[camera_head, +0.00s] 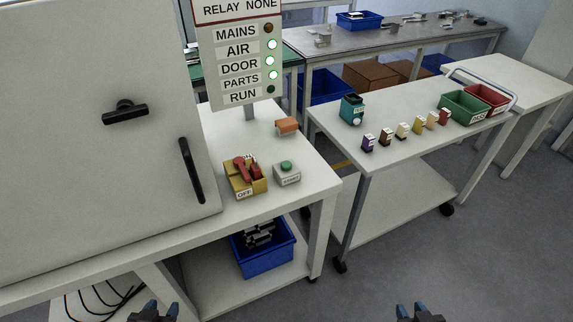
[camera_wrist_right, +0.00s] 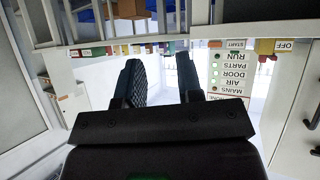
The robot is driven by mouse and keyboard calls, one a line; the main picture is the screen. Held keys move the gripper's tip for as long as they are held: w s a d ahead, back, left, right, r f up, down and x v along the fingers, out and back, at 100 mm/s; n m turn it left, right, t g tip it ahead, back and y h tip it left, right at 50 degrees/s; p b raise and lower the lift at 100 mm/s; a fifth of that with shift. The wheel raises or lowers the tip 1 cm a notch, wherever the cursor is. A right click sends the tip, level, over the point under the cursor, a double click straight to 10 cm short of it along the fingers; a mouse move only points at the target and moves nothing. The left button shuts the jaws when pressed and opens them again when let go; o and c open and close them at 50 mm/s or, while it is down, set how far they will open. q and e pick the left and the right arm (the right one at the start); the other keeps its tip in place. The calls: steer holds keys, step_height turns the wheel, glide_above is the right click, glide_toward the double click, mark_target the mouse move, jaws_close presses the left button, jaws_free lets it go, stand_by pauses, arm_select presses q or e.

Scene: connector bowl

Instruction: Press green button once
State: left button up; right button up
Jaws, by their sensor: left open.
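The green button (camera_head: 286,165) sits on top of a small grey box (camera_head: 288,178) with a label on its front, near the right edge of the white bench. In the right wrist view, which looks upside down, the box (camera_wrist_right: 235,44) shows the label START. My left gripper (camera_head: 154,312) is at the bottom edge of the head view, open, below and left of the button. My right gripper (camera_head: 419,312) is at the bottom edge, below and right of it. In the right wrist view its fingers (camera_wrist_right: 160,80) are apart with nothing between them. Neither gripper touches the button.
A yellow box with red levers (camera_head: 246,177), marked OFF, stands just left of the button box. An orange block (camera_head: 287,126) lies behind it. A status sign (camera_head: 240,50) shows AIR, DOOR and PARTS lit green; RUN is dark. A white cabinet (camera_head: 90,150) fills the left.

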steer(key=shift+w+r, duration=0.1)
steer(key=shift+w, duration=0.15)
